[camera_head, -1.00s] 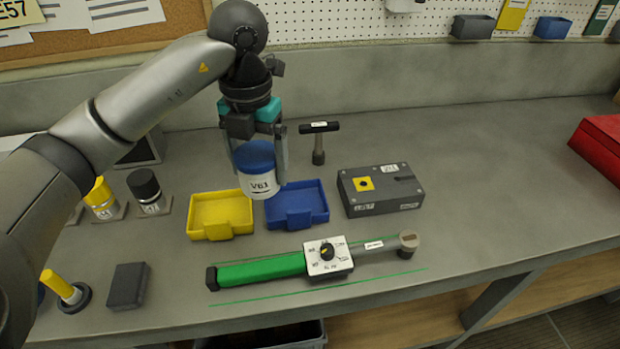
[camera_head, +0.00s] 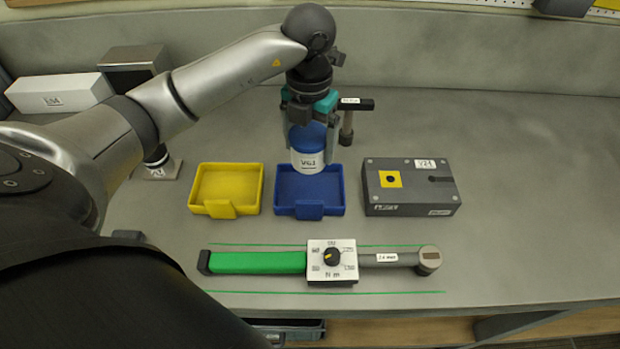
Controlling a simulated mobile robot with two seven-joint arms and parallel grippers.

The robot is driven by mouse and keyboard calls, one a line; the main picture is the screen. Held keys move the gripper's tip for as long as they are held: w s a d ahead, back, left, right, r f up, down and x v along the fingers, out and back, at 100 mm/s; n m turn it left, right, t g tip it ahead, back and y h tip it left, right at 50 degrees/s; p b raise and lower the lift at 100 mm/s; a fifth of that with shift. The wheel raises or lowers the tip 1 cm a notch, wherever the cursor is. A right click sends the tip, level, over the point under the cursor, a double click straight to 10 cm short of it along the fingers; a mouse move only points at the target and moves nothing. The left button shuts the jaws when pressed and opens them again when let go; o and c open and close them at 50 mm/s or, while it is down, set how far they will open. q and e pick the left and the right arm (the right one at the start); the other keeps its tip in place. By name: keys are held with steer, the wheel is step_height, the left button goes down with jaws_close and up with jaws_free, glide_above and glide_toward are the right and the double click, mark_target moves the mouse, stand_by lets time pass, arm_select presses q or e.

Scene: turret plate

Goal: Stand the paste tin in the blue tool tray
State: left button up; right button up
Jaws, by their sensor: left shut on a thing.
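The paste tin (camera_head: 308,160) is a white cylinder with a blue lid and a printed label. My left gripper (camera_head: 309,140) is shut on it from above, with fingers on both sides. The tin is upright over the back part of the blue tool tray (camera_head: 310,211). I cannot tell whether its base touches the tray floor. The tray is a shallow open box with a front tab. My right gripper is not in view.
A yellow tray (camera_head: 225,208) stands left of the blue one, and a grey block (camera_head: 411,188) stands right. A hammer (camera_head: 346,128) stands close behind the gripper. A green-handled torque wrench (camera_head: 258,262) lies in front. The bench at right is clear.

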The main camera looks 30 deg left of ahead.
arm_select(q)
step_height(320, 180, down, 10)
steer(key=shift+w+f, duration=0.1)
steer(key=shift+f, duration=0.1)
stand_by(0.3)
steer(key=shift+f+b, duration=0.2)
steer(key=shift+b, duration=0.15)
steer(key=o, duration=1.4)
steer(key=shift+o, duration=0.2)
steer(key=shift+r, duration=0.2)
step_height(320, 180, up, 12)
steer(key=shift+r, duration=0.1)
